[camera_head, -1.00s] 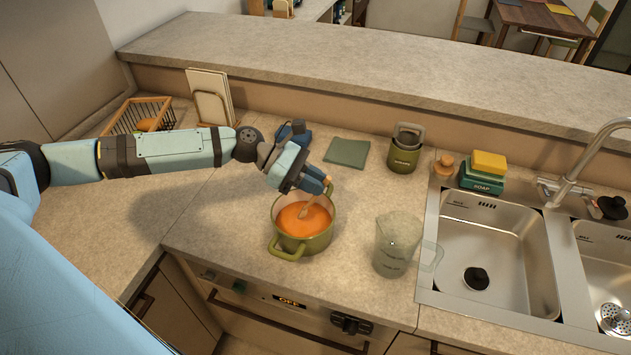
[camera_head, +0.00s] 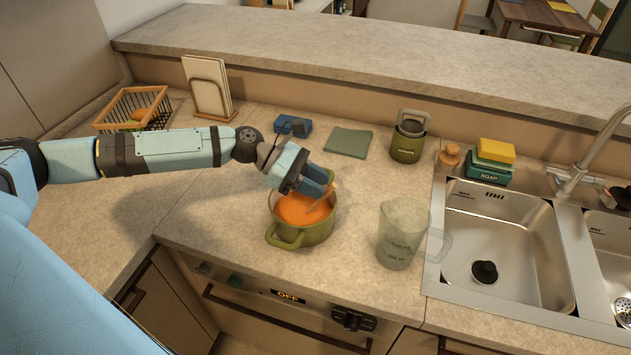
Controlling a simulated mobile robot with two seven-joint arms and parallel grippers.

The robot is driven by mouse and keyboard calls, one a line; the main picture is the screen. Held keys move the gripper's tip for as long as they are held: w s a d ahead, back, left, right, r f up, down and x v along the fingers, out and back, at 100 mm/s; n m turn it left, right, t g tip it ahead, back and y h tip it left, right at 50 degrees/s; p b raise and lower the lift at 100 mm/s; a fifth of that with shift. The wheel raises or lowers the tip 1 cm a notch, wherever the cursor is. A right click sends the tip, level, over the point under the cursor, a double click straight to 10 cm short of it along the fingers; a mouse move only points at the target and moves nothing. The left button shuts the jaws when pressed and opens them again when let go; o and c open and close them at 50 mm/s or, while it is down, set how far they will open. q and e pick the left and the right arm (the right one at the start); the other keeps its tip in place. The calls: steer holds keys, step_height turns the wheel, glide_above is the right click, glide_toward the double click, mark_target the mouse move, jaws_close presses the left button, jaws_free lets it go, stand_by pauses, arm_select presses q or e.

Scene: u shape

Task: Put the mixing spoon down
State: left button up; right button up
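My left gripper (camera_head: 322,184) is over the pot's back rim, shut around the upper part of the spoon. The fingers hide part of the handle, and the soup hides the spoon's lower end. My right gripper is not in view.
A clear measuring jug (camera_head: 401,235) stands right of the pot, beside the sink (camera_head: 437,262). Behind are a blue object (camera_head: 293,125), a folded green cloth (camera_head: 348,142) and a green canister (camera_head: 406,149). The counter left of the pot is clear.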

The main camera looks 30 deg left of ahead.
arm_select(q)
steer(key=shift+o, duration=0.8)
steer(key=s+a, duration=0.2)
steer(key=a, duration=0.7)
steer(key=shift+p, duration=0.45)
steer(key=shift+s, duration=0.1)
